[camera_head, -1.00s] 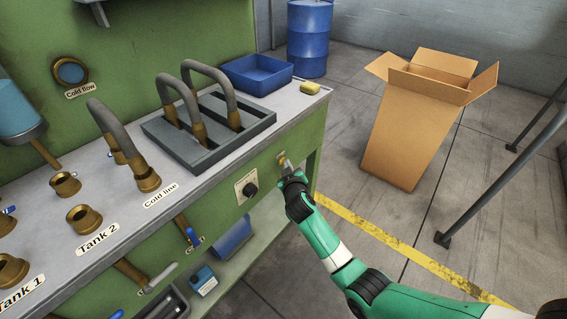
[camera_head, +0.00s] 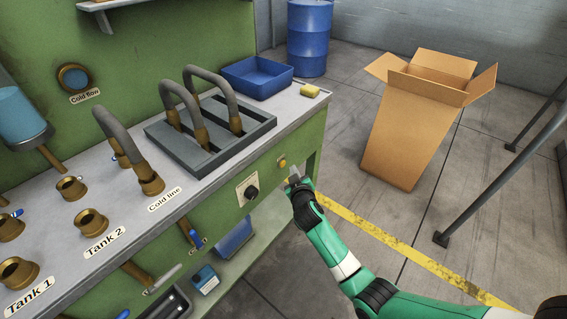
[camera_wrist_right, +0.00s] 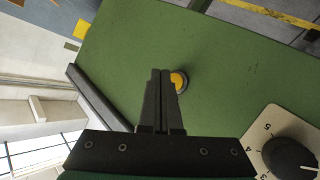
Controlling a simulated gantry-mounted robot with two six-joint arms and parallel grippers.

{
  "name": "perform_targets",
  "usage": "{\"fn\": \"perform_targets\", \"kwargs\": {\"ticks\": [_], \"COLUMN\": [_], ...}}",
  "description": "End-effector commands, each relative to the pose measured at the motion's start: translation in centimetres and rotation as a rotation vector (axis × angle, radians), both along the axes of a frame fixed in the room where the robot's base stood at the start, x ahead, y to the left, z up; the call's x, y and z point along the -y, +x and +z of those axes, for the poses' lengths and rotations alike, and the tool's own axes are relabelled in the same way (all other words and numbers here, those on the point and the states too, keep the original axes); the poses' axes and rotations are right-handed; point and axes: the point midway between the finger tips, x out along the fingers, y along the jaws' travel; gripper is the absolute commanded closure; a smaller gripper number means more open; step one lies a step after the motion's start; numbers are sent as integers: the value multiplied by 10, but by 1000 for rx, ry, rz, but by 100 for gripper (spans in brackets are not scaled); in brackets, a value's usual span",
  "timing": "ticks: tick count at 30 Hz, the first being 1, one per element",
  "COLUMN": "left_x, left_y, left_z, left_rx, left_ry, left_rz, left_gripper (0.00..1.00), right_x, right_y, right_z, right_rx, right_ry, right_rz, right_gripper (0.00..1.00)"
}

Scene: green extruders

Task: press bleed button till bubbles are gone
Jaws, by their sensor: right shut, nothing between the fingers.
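A round yellow button (camera_head: 282,161) with a dark rim sits on the green front panel of the bench, right of a black dial. The button also shows in the right wrist view (camera_wrist_right: 178,81), just beyond my fingertips and partly behind them. My right gripper (camera_head: 294,178) is shut and empty, a little below and to the right of the button in the head view. Its two closed fingers (camera_wrist_right: 161,73) point toward the panel; I cannot tell the exact gap. No bubbles can be made out. My left gripper is not in view.
The black dial (camera_head: 251,192) on a pale plate is left of the button. Curved hoses (camera_head: 215,88), brass fittings (camera_head: 91,222) and a blue tray (camera_head: 257,77) stand on the bench. An open cardboard box (camera_head: 412,130) stands on the floor to the right.

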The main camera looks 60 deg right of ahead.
Motion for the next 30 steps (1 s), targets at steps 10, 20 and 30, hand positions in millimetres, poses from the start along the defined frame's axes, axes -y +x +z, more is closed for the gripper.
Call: {"fn": "perform_targets", "kwargs": {"ticks": [10, 20, 30], "left_x": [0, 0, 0], "left_y": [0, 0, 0], "left_z": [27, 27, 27], "left_rx": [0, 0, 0], "left_ry": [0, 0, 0], "left_rz": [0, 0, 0], "left_gripper": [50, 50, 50], "right_x": [-4, -5, -5], "right_y": [-34, -38, -38], "right_z": [3, 1, 1], "right_rx": [-1, 1, 0], "right_ry": [1, -1, 0], "right_rz": [0, 0, 0], "right_gripper": [100, 100, 100]}}
